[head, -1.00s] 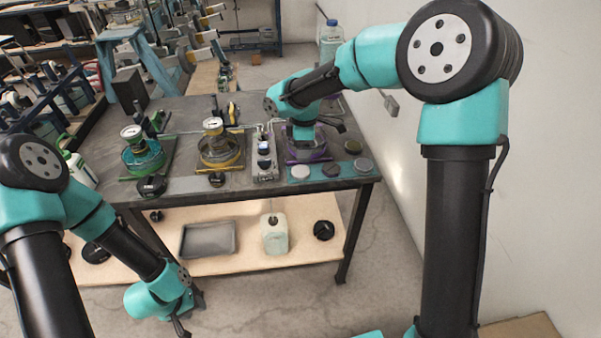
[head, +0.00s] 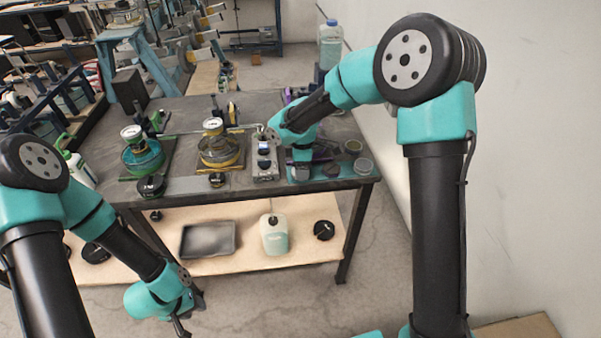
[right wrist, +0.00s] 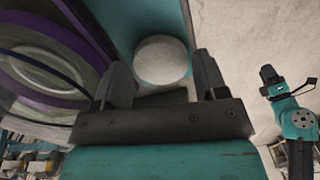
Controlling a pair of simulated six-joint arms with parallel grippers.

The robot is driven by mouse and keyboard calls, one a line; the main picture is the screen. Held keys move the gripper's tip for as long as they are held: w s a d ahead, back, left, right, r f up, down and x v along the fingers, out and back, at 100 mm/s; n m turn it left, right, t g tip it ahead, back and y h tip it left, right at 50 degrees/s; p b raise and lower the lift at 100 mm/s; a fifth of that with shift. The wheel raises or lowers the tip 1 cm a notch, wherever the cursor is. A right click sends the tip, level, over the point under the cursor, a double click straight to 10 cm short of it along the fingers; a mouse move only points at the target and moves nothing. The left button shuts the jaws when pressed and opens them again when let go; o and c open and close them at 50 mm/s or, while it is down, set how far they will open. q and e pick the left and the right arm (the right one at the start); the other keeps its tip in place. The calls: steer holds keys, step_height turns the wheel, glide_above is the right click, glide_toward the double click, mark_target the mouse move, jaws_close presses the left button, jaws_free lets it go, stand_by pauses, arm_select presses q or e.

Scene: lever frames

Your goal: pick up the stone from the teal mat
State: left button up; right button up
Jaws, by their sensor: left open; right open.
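The teal mat (head: 342,179) lies at the right front of the grey table and bears several round discs. A pale round stone (right wrist: 162,60) sits on the teal mat (right wrist: 140,18) in the right wrist view. My right gripper (right wrist: 162,84) is open, with one finger on each side of the stone's near edge; I cannot tell whether they touch it. In the head view my right gripper (head: 301,172) is low over the mat's left part and hides the pale stone there. My left gripper (head: 193,305) is open and empty, below the table's front edge.
A purple-ringed vessel (right wrist: 50,60) stands close left of my right gripper in its wrist view. In the head view a small control box (head: 265,164), a yellow-ringed vessel (head: 219,150) and a green-ringed vessel (head: 143,158) stand further left. A wall is at the right.

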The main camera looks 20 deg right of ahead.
steer(key=shift+f, duration=0.6)
steer(key=shift+c, duration=0.5)
steer(key=c, duration=0.5)
steer(key=shift+r, duration=0.1)
steer(key=shift+r, duration=1.35)
steer(key=s+a+r, duration=0.1)
steer(key=s+a, duration=0.1)
steer(key=s, duration=0.5)
steer(key=s+a+r, duration=0.1)
steer(key=s+a, duration=0.1)
steer(key=s, duration=0.6)
steer(key=shift+s+a, duration=0.15)
steer(key=shift+s, duration=0.05)
